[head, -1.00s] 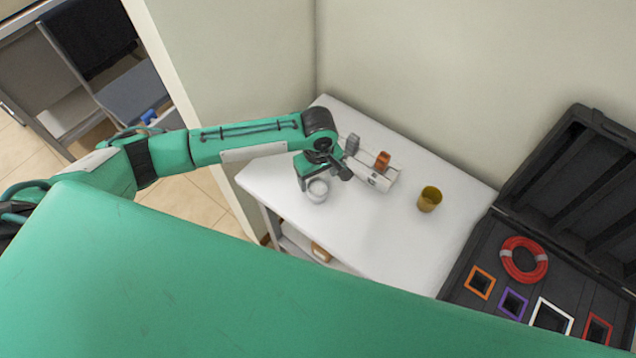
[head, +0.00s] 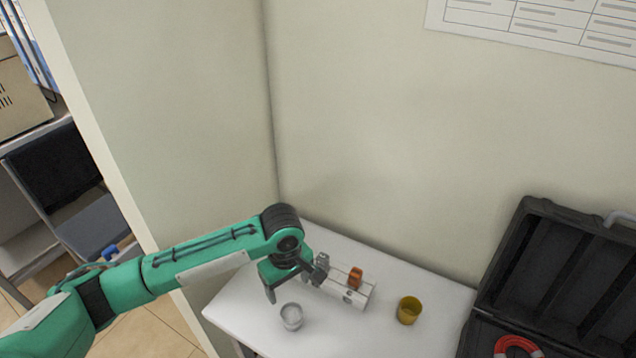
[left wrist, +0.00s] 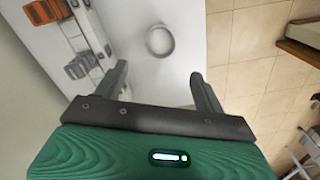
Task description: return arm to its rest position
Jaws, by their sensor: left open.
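My left arm reaches in from the left in the head view, over a white table (head: 385,343). My left gripper (head: 294,287) is open and empty above the table, beside a white device with an orange part (head: 350,290). A small white cup (head: 291,317) stands on the table just in front of the gripper. In the left wrist view, the two fingers (left wrist: 160,82) are spread apart with nothing between them. The cup (left wrist: 160,41) lies beyond them and apart from them, with the device (left wrist: 80,38) to its left. My right gripper is not in view.
A yellow cup (head: 409,310) stands on the table right of the device. An open black case (head: 560,270) with a red ring (head: 517,345) is at the right. Walls close off the table's back and left. Tiled floor (left wrist: 275,35) shows beside the table.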

